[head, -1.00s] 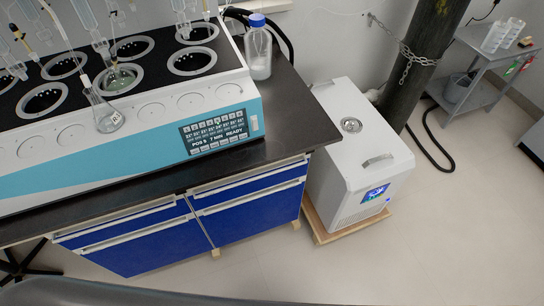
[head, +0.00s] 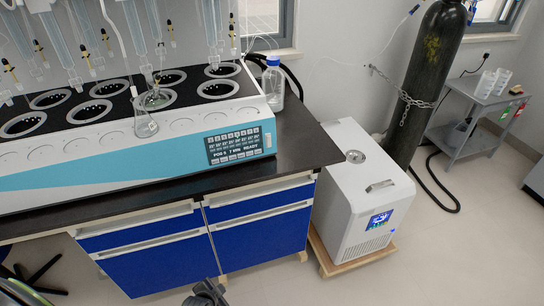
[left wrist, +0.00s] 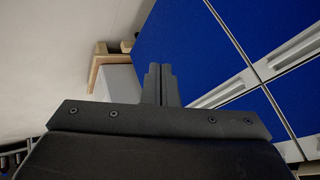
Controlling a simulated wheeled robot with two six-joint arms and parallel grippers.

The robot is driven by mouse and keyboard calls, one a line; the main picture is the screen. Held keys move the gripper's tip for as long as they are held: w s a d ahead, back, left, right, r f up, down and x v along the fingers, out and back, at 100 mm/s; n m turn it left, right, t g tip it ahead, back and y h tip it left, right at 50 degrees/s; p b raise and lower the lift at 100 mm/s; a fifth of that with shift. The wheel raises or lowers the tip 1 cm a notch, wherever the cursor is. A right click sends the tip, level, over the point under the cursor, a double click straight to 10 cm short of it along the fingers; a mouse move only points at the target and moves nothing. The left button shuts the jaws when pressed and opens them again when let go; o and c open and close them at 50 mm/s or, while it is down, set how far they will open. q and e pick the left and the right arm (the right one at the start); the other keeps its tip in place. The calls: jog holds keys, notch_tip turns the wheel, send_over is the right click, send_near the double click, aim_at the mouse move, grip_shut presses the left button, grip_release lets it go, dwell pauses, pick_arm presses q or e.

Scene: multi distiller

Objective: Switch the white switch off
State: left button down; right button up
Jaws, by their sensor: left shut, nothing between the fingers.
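The multi distiller (head: 160,165) is a long white and light-blue unit on the dark bench. My left gripper shows in the left wrist view (left wrist: 160,72), shut and empty in front of the blue drawers. A dark gripper part, seemingly the same one, shows at the bottom of the head view (head: 207,290), well below the switch and apart from it. My right gripper is not in view.
Blue drawers (head: 262,235) with pale handles lie under the black benchtop (head: 310,150). A blue-capped bottle (head: 272,85) stands by the distiller's right end. A white chiller (head: 355,200) stands on a wooden pallet to the right. The floor at the front right is clear.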

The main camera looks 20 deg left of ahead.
pick_arm(q)
jog(key=w+d+r+m+t+h+b, duration=0.1)
jog(key=w+d+r+m+t, duration=0.15)
jog(key=w+r, duration=0.65)
jog(key=w+d+r+m+t+b, duration=0.1)
jog(key=w+r+m+t+b, duration=0.2)
jog(key=w+r, duration=0.65)
jog(key=w+d+r+m+t, duration=0.1)
jog(key=w+r+m+t, duration=0.1)
jog(key=r, duration=0.6)
jog(key=w+d+r+m+t+h, duration=0.1)
jog(key=r+m, duration=0.3)
jog(key=r, duration=0.5)
jog(key=shift+w+d+r+t+h, duration=0.2)
jog(key=shift+w+d+t+h, duration=0.15)
jog(key=shift+t, duration=0.3)
jog(key=shift+m, duration=0.25)
